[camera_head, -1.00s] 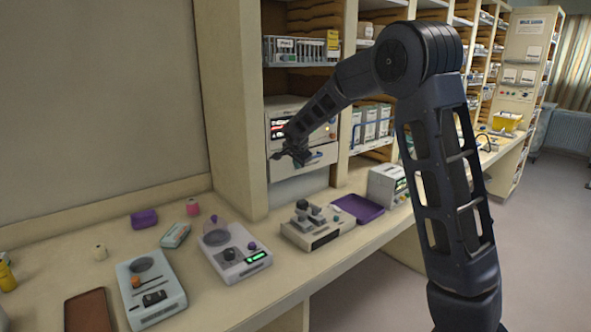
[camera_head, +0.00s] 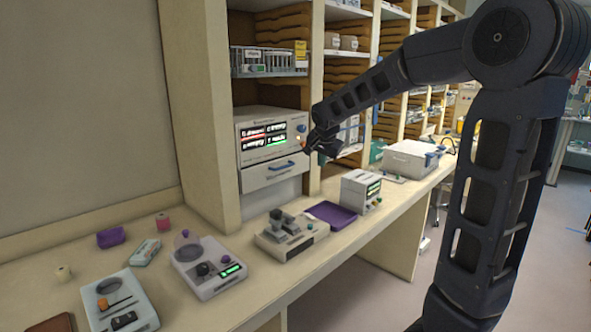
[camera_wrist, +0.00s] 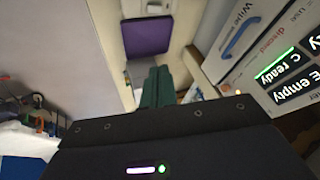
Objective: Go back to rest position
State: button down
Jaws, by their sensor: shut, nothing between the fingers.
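My gripper (camera_head: 324,146) is at the end of my dark arm, raised above the counter in front of the shelving. It is to the right of the white unit with lit displays (camera_head: 268,134) and apart from it. In the wrist view my gripper (camera_wrist: 158,84) shows as dark green fingers close together, shut with nothing between them. The unit's lit panel and blue drawer handle (camera_wrist: 241,36) show at the right of the wrist view. The arm covers part of the shelves in the head view.
Floor (camera_head: 375,300) is open in front.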

jog(key=s+d+r+n, duration=0.1)
jog(key=s+d, duration=0.6)
jog(key=d, duration=0.1)
jog(key=s+d+f+n, duration=0.1)
jog(key=s+d, duration=0.2)
jog(key=s, duration=0.5)
jog(key=s+d+f+n+g, duration=0.1)
jog(key=s+d, duration=0.3)
jog(key=s, duration=0.4)
jog(key=s+d+f+n, duration=0.2)
jog(key=s+d+n, duration=0.1)
jog(key=s, duration=0.4)
jog(key=shift+s+d+g, duration=0.3)
jog(key=shift+s+d, duration=0.1)
jog(key=shift+d, duration=0.2)
